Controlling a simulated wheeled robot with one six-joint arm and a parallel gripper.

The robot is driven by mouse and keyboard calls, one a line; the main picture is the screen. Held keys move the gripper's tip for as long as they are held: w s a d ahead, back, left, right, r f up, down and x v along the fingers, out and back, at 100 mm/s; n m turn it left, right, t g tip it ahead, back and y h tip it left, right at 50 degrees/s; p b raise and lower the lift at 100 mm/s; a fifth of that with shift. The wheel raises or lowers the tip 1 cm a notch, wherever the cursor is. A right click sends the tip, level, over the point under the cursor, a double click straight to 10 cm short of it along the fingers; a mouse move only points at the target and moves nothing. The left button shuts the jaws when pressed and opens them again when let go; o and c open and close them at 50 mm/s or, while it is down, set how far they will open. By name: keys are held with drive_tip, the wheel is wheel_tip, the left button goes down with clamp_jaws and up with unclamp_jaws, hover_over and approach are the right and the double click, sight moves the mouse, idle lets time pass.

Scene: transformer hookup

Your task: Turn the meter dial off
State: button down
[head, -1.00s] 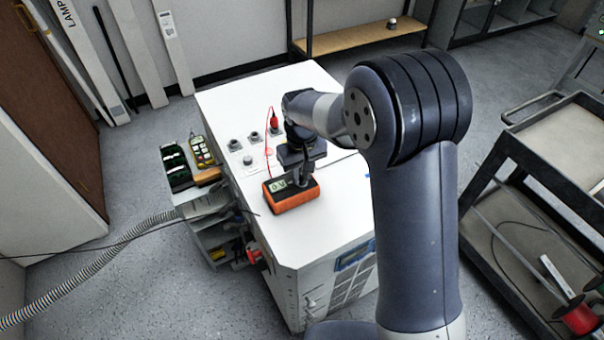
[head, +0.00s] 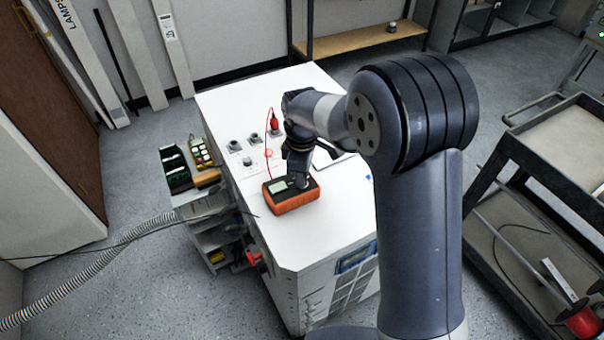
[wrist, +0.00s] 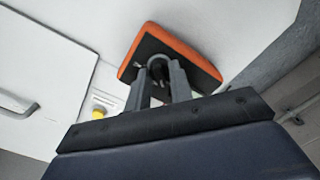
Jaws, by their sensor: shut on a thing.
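The orange and black meter (head: 291,203) lies on the white top of the transformer cabinet (head: 312,250). Its small display (head: 277,187) looks blank in the head view. My gripper (head: 301,183) is at the meter's right part, pointing down at its face. In the wrist view, the two fingers of my gripper (wrist: 160,78) are shut on the dark round meter dial (wrist: 158,65). The meter's orange edge also shows there (wrist: 186,44). The fingers hide much of the dial, so its pointer position cannot be read.
A red lead runs from the meter's area to a red plug (head: 275,124) among several grey terminals. A yellow handheld device (head: 200,153) and a dark box stand on a side shelf at left. A black cart (head: 530,190) stands at right.

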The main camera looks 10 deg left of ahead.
drive_tip(key=shift+n, duration=0.8)
drive_tip(key=c, duration=1.3)
unclamp_jaws()
drive_tip(key=shift+o, duration=0.2)
wheel_tip(320, 180, up, 11)
drive_tip(key=shift+b, duration=0.4)
drive_tip(key=shift+f, duration=0.15)
